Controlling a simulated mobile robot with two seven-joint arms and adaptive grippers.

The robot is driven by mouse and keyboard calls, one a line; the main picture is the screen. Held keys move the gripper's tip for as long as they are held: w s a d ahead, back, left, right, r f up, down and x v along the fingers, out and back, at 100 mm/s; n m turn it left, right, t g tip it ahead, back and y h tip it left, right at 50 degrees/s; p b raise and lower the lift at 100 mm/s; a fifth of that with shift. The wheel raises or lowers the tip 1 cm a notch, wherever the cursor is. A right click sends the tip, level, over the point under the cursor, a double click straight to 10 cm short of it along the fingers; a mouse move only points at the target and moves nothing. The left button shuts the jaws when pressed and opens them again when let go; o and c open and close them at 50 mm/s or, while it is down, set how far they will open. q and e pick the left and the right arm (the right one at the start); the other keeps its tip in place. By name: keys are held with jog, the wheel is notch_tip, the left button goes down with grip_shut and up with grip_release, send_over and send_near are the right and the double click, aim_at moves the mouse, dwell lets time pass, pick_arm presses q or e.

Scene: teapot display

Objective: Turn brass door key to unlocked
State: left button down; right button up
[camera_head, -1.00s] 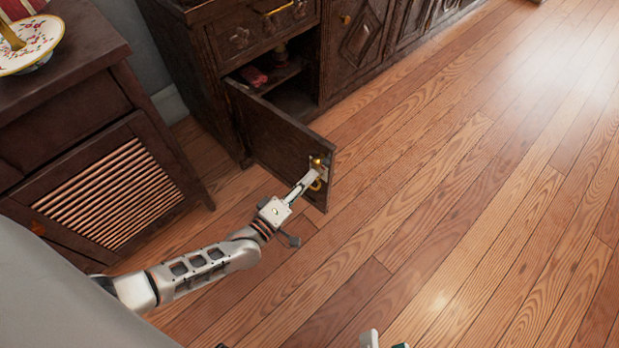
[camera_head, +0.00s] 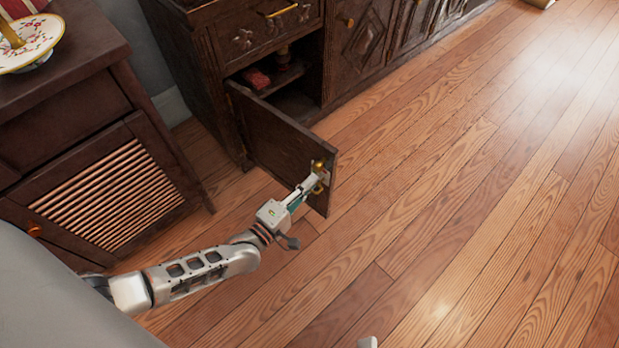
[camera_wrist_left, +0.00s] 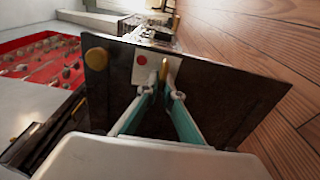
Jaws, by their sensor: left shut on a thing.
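The dark wooden cabinet door (camera_head: 272,143) stands swung open. A round brass knob (camera_head: 318,164) is near its free edge; it also shows in the left wrist view (camera_wrist_left: 97,60). In the left wrist view, a pale lock plate (camera_wrist_left: 143,66) with a red dot (camera_wrist_left: 142,60) lies on the door, and the upright brass key (camera_wrist_left: 164,69) stands beside the dot. My left gripper (camera_wrist_left: 160,92) is shut on the key, its fingertips partly hiding the key and plate. In the head view the left gripper (camera_head: 312,183) is just below the knob. Only a pale tip, possibly my right gripper (camera_head: 367,342), shows at the bottom edge.
The cabinet's open compartment (camera_head: 293,100) is behind the door, with a red item (camera_head: 256,78) inside. A dark side cabinet (camera_head: 75,105) with a slatted front stands left, bearing a patterned plate (camera_head: 40,48). The wooden floor (camera_head: 450,200) to the right is clear.

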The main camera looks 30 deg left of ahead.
pick_arm(q)
jog(key=c, duration=2.2)
grip_release()
jog(key=shift+s, duration=0.1)
jog(key=v, duration=1.2)
